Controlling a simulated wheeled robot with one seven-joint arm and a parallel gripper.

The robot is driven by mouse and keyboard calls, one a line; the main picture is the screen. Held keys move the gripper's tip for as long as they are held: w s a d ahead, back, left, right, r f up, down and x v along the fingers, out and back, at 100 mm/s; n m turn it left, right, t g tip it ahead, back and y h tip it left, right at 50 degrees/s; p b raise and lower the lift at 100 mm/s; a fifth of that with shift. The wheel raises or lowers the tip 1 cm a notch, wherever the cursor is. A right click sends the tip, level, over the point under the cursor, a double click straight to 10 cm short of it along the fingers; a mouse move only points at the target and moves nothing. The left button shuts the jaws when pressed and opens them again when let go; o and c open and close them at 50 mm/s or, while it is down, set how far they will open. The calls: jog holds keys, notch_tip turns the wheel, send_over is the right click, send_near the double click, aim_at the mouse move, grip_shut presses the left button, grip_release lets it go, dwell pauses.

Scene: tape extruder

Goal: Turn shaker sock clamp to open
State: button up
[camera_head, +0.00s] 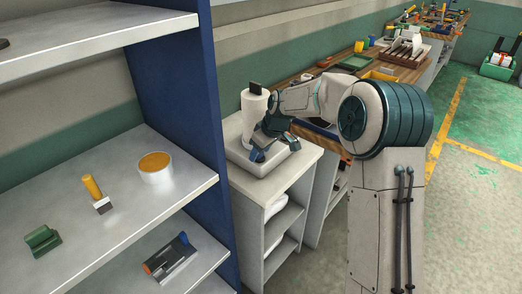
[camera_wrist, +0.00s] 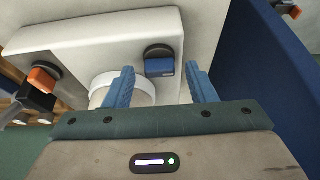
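A white machine body (camera_wrist: 55,38) fills the upper part of the wrist view. On it is a small blue block (camera_wrist: 160,67) on a dark round base, which looks like a clamp. A second clamp-like piece, orange and black (camera_wrist: 43,78), sits on another dark round base at the left. My gripper (camera_wrist: 160,72) is open, its two blue fingers on either side of the blue block, with gaps on both sides. A white cylinder (camera_wrist: 142,93) shows partly behind the left finger. In the head view, my gripper is low over the white machine (camera_head: 250,162), and hides part of it.
The machine stands on a white cabinet (camera_head: 305,155) beside a blue shelf upright (camera_head: 178,90), which also shows close by in the wrist view (camera_wrist: 262,80). A white upright cylinder (camera_head: 255,108) stands behind my gripper. A cluttered workbench (camera_head: 360,82) runs behind my arm.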

jog(key=v, duration=1.3)
jog(key=shift+r, duration=0.35)
jog(key=shift+s+d, duration=0.1)
jog(key=s+d+m+h+p, duration=0.1)
jog(key=s+d+m+p, duration=0.2)
jog(key=s, duration=1.2)
jog(key=s+d+r+m+h+p, duration=0.1)
jog(key=s+d+m+h+p, duration=0.1)
jog(key=s+d+m+p, duration=0.2)
jog(key=s+d+m, duration=0.3)
jog(key=s+d, duration=0.4)
jog(key=s, duration=0.5)
jog(key=shift+s+r+m+h, duration=0.25)
jog(key=shift+s+m+h, duration=0.05)
